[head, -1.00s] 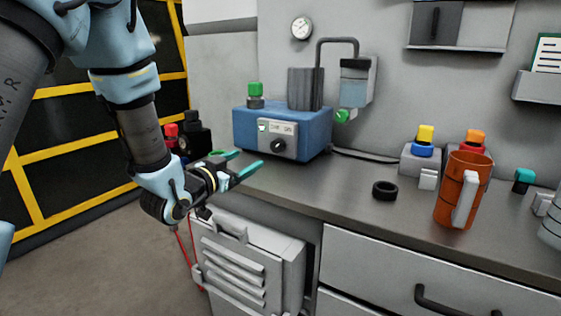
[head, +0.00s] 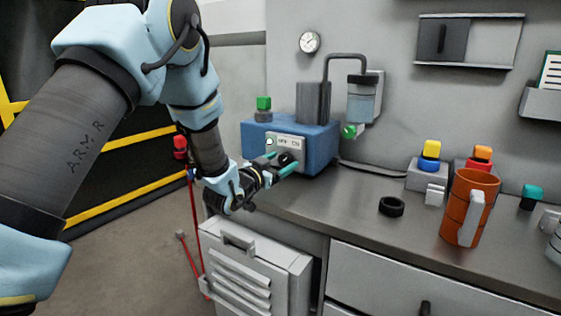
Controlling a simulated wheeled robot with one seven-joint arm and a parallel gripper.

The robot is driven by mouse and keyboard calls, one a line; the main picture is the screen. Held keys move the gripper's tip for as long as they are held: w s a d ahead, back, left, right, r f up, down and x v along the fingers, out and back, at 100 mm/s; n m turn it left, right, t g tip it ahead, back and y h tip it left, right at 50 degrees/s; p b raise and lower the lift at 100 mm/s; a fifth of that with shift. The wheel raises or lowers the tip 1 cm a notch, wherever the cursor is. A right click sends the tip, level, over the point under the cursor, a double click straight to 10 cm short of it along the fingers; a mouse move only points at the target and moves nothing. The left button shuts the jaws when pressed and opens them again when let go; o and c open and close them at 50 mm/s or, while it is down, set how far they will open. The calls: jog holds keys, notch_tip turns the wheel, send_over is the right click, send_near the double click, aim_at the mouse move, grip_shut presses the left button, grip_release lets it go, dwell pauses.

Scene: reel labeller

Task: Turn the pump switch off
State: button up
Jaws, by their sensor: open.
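The blue pump (head: 318,156) stands on the bench at the back left. Its light front panel (head: 297,141) has small markings, too small to read surely, and a black round knob (head: 286,158), the switch. My gripper (head: 282,163) is open, with its two teal fingers at the front of the panel, one on each side of the knob as seen here. The knob is partly hidden by the gripper. I cannot tell whether the fingers touch it or which way it is set.
An orange mug (head: 459,217), a black ring (head: 391,206) and several blocks with coloured caps (head: 429,160) stand on the bench to the right. A grey louvred cabinet (head: 250,268) is below the gripper.

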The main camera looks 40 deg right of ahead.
grip_shut()
dwell(0.7)
